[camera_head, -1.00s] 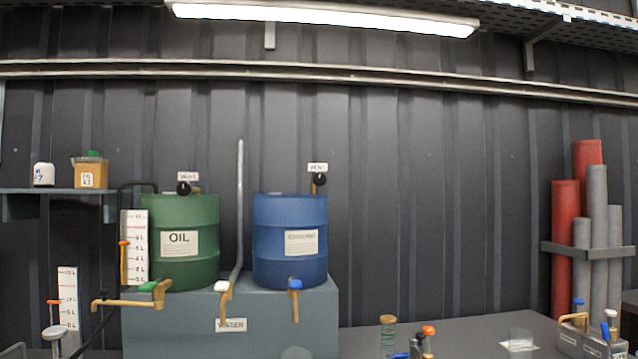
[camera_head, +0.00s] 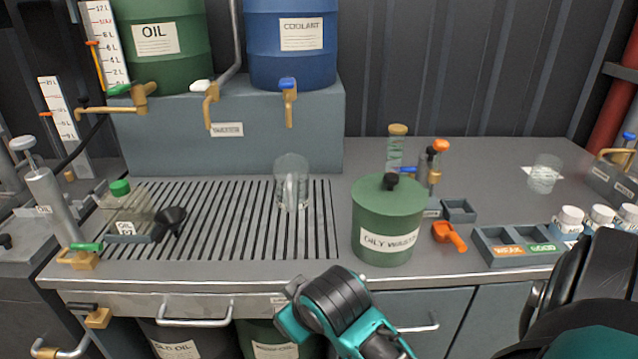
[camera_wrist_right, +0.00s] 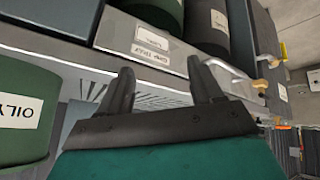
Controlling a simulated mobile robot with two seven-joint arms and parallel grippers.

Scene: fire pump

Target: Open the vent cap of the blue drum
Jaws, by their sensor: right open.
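The blue drum (camera_head: 292,66), labelled COOLANT, stands on the raised grey block at the back. The head view cuts off its top, so the vent cap is out of sight. A tap with a blue handle (camera_head: 288,90) sits low on its front. My right gripper (camera_wrist_right: 163,85) is open and empty in the right wrist view, its two dark fingers apart. That view is upside down and faces the bench front near the oily waste can. In the head view a teal and black part of my arm shows in front of the bench; its fingertips are not clear. My left gripper is not in view.
A green drum (camera_head: 163,68) labelled OIL stands left of the blue drum. A glass jug (camera_head: 291,182) stands on the slotted drip tray (camera_head: 240,225). The green oily waste can (camera_head: 388,220) stands on the bench's front half. Small boxes (camera_head: 505,248) and bottles are at right.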

